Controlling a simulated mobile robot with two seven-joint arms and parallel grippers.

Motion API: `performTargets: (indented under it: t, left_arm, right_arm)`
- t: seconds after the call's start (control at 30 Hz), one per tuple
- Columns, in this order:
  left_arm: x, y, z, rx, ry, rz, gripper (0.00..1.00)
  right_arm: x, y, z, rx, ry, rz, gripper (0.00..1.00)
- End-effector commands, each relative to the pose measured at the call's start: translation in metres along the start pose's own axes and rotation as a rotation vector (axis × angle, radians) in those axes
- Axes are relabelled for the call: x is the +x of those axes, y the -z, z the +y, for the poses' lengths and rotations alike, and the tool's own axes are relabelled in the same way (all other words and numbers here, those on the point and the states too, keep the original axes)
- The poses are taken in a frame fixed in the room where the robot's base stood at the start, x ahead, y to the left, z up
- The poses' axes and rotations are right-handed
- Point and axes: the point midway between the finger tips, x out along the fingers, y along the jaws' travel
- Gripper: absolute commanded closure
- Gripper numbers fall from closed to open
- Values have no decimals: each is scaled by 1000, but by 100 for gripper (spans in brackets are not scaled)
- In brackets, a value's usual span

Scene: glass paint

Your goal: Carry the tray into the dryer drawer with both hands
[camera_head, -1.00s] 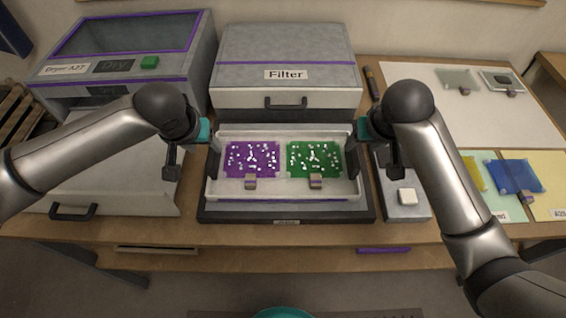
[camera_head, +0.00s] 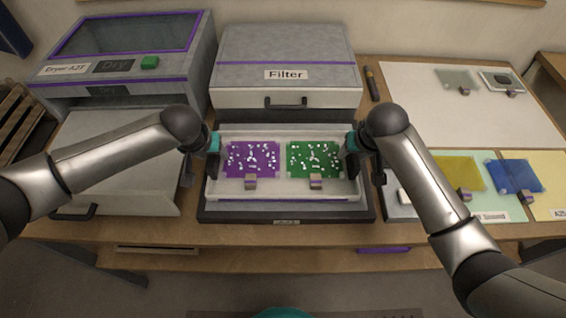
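The dryer's drawer (camera_head: 125,150) is pulled out at the left, partly covered by my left arm.
The dryer (camera_head: 130,50) stands at the back left, with a green button (camera_head: 150,62). A white sheet with small items lies at the right, with yellow and blue glass pieces (camera_head: 514,175) nearer the front.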

Motion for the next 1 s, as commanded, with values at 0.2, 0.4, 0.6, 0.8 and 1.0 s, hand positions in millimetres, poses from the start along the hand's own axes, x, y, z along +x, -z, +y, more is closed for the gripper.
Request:
performTargets:
  t: [0.2,0.4,0.6,0.8,1.0]
  left_arm:
    - [0,0,0,0,0,0,68]
    - [0,0,0,0,0,0,91]
    - [0,0,0,0,0,0,100]
    - [0,0,0,0,0,-1,100]
    - [0,0,0,0,0,-1,100]
  right_arm:
    - [0,0,0,0,0,0,68]
    - [0,0,0,0,1,0,91]
    - [0,0,0,0,1,0,100]
    - [0,0,0,0,1,0,100]
    - [0,0,0,0,1,0,100]
